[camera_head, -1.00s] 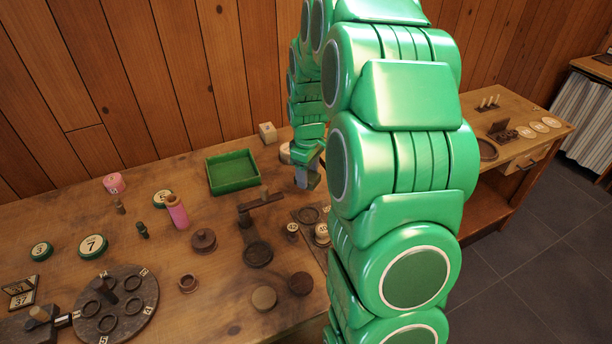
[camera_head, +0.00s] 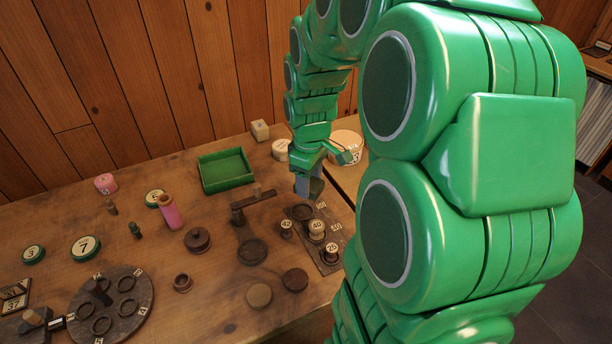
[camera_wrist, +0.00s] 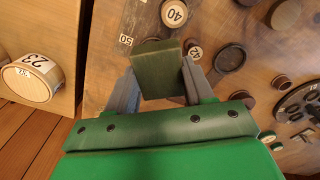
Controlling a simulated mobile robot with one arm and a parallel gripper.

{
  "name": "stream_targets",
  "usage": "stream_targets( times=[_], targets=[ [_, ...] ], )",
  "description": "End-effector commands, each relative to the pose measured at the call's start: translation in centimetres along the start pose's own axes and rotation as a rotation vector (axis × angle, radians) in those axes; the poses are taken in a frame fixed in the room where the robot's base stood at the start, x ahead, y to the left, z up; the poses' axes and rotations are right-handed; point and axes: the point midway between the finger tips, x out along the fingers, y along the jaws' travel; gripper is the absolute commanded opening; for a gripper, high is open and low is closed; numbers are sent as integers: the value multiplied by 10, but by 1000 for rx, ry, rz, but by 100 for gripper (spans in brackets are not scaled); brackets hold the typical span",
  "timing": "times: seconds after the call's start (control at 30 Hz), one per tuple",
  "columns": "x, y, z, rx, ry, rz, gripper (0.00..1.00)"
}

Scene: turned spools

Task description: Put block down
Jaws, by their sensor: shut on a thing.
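My gripper (camera_head: 309,190) hangs over the back right part of the wooden table, just behind a dark board with numbered pegs. In the wrist view my gripper (camera_wrist: 160,82) has its two grey fingers on either side of a dark olive-green block (camera_wrist: 158,66), shut on it. The block's broad face shows there. In the head view the block cannot be made out clearly at the fingers. Whether it touches the table cannot be told.
A green tray (camera_head: 227,184), a pale cube (camera_head: 260,130) and round white pieces stand nearby. A dark peg stand (camera_head: 252,205) is left of the gripper. A spool marked 23 (camera_wrist: 30,78) shows in the wrist view.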

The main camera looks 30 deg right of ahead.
Motion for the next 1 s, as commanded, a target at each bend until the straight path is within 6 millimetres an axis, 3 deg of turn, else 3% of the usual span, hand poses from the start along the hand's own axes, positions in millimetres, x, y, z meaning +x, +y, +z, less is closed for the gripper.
stream_targets(
  times=[0.17,0.27,0.7,0.9,1.0],
  targets=[
    [-2,-1,-8,-9,0,0,23],
    [-5,1,-26,-23,0,1,23],
    [-9,-8,-145,-117,-1,1,23],
    [-9,-19,-186,-152,0,2,23],
    [-9,-24,-198,-162,0,1,23]
  ],
)
